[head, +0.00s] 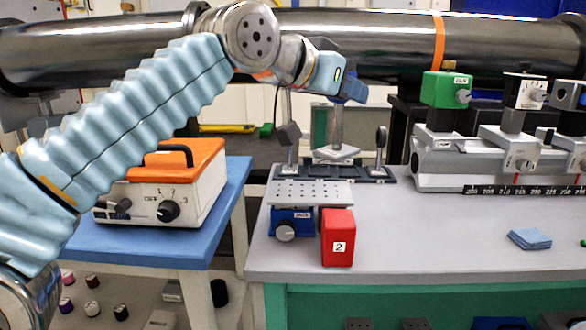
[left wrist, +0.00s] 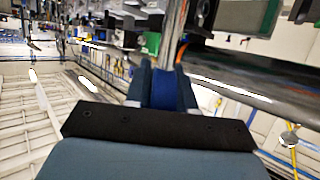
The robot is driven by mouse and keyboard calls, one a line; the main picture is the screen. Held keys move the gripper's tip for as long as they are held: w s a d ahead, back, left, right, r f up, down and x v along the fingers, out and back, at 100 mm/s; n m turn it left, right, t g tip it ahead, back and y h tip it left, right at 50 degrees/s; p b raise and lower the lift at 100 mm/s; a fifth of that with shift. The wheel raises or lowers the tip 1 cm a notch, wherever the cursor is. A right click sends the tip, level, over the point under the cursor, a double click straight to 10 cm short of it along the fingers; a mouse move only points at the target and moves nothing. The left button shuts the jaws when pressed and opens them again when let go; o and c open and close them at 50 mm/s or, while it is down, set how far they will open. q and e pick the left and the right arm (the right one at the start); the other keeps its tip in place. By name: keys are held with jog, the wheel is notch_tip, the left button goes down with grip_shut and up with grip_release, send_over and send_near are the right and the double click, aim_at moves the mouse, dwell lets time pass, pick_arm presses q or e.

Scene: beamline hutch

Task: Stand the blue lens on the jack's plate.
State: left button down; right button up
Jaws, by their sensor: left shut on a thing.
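My left gripper (head: 345,86) is shut on the blue lens (head: 355,90), high over the back of the bench. In the head view, a silver post runs down from the lens to a grey base plate, roughly upright. The base plate appears above the black tray, behind the jack. In the left wrist view, the blue lens (left wrist: 164,90) sits between the fingers with the post beyond it. The jack's perforated plate (head: 311,193) is bare, over its blue body (head: 290,222) near the bench's left front edge. My right gripper is not in view.
A red block (head: 338,240) marked 2 stands in front of the jack, to the right. The black tray (head: 372,176) holds other mounts. A rail with carriages (head: 450,165) stands at right, and a dark pipe (head: 400,48) crosses behind. The bench middle (head: 430,225) is clear.

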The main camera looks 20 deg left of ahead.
pick_arm(q)
jog(key=w+a+f+b, duration=0.2)
jog(key=w+a+f, duration=0.5)
jog(key=f, duration=0.5)
jog(key=shift+w, duration=1.25)
jog(key=shift+f+b, duration=0.25)
jog(key=shift+b, duration=0.1)
jog(key=c, duration=1)
grip_release()
jog(key=shift+o, duration=0.2)
jog(key=shift+r, duration=0.15)
jog(key=b+v, duration=0.2)
jog(key=v, duration=1)
